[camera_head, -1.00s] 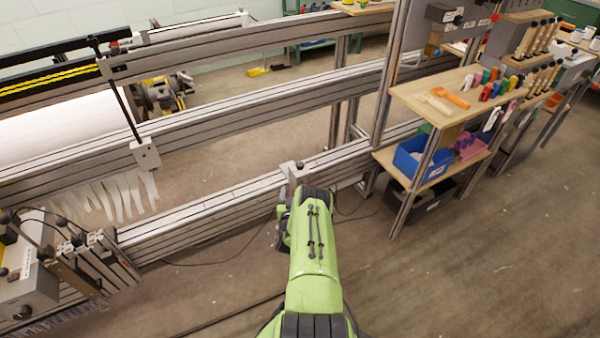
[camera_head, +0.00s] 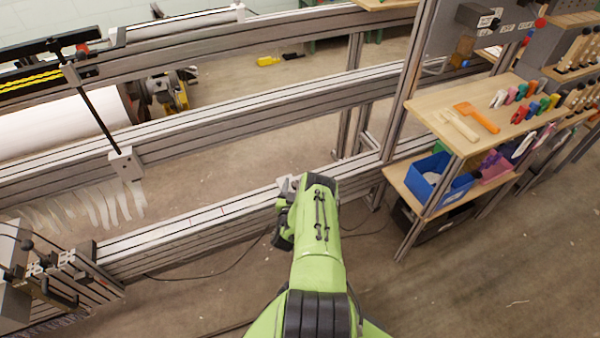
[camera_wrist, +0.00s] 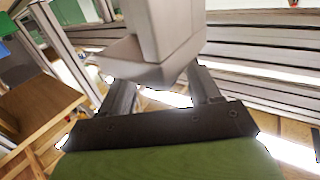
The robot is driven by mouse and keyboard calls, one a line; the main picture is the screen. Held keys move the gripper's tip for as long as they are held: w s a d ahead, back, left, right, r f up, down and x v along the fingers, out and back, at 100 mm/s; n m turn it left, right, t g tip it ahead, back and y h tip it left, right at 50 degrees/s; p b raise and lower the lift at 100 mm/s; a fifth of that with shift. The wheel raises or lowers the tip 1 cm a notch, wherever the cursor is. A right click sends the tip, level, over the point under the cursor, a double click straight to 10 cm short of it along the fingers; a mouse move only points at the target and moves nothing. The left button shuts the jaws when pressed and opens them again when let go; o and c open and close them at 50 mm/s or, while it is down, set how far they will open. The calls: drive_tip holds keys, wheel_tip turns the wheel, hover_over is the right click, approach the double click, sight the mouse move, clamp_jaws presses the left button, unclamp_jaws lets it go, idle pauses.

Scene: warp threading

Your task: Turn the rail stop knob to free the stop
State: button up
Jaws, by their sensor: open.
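A small light grey block, which looks like the rail stop (camera_head: 286,183), sits on the lower front rail (camera_head: 190,227), just left of my arm's far end. In the wrist view a large pale grey stepped block (camera_wrist: 165,38), apparently the same stop, fills the top centre. My gripper (camera_wrist: 160,82) is open, with one dark finger on each side of the block's lower part. I cannot tell whether the fingers touch it. No knob can be made out clearly.
A wooden shelf unit (camera_head: 440,112) with tools and a blue bin (camera_head: 437,178) stands right of my arm. A second rail (camera_head: 230,122) runs behind the front one. A clamp device (camera_head: 45,275) sits at the front left. The floor at right is open.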

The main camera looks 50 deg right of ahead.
drive_tip(key=shift+w+d, duration=0.15)
drive_tip(key=shift+d, duration=0.15)
drive_tip(key=c, duration=1)
drive_tip(key=shift+o, duration=0.2)
